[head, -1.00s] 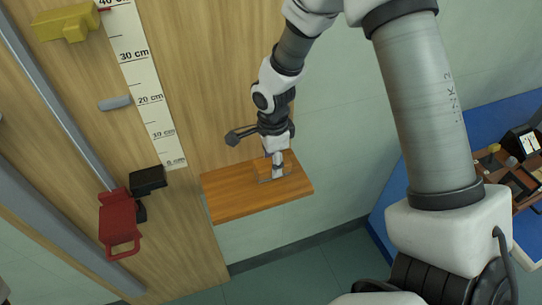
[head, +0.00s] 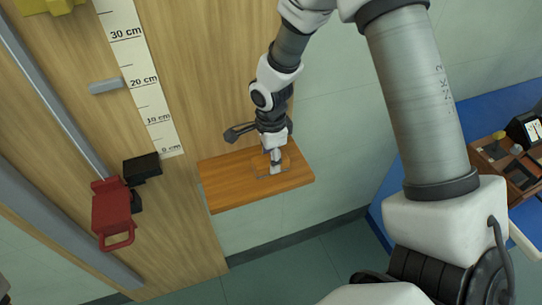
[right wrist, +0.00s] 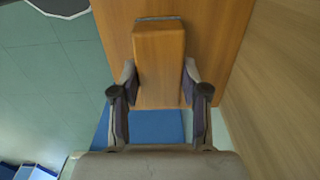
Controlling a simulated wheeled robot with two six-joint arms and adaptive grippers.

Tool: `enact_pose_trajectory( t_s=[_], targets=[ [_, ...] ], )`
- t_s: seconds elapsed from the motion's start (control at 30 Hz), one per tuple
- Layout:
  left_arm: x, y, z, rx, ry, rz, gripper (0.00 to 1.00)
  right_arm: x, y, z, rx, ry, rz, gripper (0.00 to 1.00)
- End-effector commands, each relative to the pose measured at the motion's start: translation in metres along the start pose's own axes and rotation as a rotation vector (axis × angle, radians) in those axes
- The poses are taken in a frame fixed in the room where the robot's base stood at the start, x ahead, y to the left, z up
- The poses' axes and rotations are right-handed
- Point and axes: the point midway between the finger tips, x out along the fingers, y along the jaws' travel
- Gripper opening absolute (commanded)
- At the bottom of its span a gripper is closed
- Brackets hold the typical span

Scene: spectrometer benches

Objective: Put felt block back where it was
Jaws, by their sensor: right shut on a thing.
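The felt block (right wrist: 158,62) is a wood-coloured block with a thin grey edge at its far end in the right wrist view. My right gripper (right wrist: 158,80) is shut on it, one finger on each side. In the head view my right gripper (head: 275,163) points down at the wooden shelf (head: 230,190), low over its middle. There the block is mostly hidden by the gripper and blends with the shelf's colour. Thin grey lines show around the fingertips. I cannot tell whether the block rests on the shelf or is just above it. My left gripper is out of view.
A ruler strip (head: 140,75) runs up the wooden panel left of the shelf. A black block (head: 142,168), a red clamp-like part (head: 112,212) and a grey bar (head: 106,86) are on the panel. A blue bench (head: 385,205) with a tray of small items (head: 500,160) stands at right.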

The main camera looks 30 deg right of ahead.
Motion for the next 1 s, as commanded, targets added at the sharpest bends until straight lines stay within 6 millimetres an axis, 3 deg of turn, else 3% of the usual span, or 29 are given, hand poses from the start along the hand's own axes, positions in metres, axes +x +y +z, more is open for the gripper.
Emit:
enact_pose_trajectory(
  t_s=[0.17,0.2,0.27,0.67,1.0],
  targets=[
    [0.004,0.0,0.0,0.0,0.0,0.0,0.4,0.005,0.0,0.0,0.0,0.0,0.0,0.12],
    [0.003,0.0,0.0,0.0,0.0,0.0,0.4,0.004,0.0,0.0,0.0,0.0,0.0,0.55],
    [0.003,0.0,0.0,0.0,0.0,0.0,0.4,0.003,0.0,0.0,0.0,0.0,0.0,0.74],
    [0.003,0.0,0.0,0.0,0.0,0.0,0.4,-0.005,-0.001,0.0,0.0,0.0,-0.003,0.74],
    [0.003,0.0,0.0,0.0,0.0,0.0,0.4,-0.084,-0.002,0.0,0.0,-0.001,-0.006,0.74]
  ],
)
